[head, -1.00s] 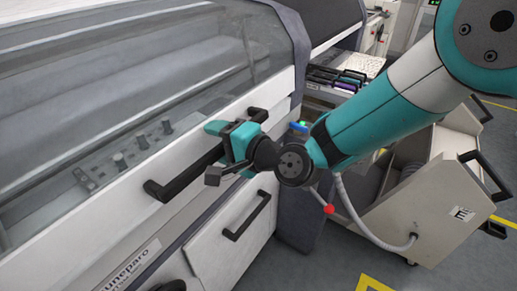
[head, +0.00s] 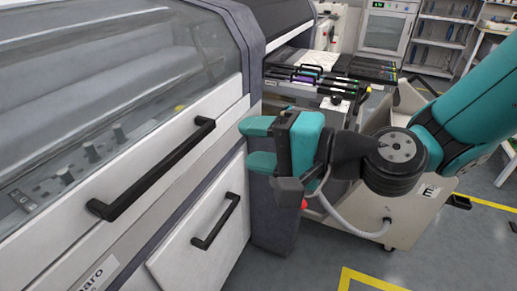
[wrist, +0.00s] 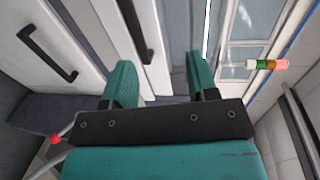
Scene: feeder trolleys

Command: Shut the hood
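The hood (head: 110,90) is a clear curved cover with a white front strip, lying low over the machine at the left of the head view. I see no clear gap below its strip. Its long black handle (head: 152,172) runs along that strip and also shows in the wrist view (wrist: 133,32). My gripper (head: 248,145) is teal and black, just right of the handle's far end and apart from it. Its two fingers are spread and empty. The wrist view shows the open fingers (wrist: 158,65) too, with the hood's handle beyond the left one.
A lower white panel with a black handle (head: 216,222) sits below the hood. A trolley (head: 375,225) marked E stands behind and right of my gripper, with feeders (head: 315,78) above. A signal light (wrist: 265,64) shows in the wrist view. Grey floor is free at front right.

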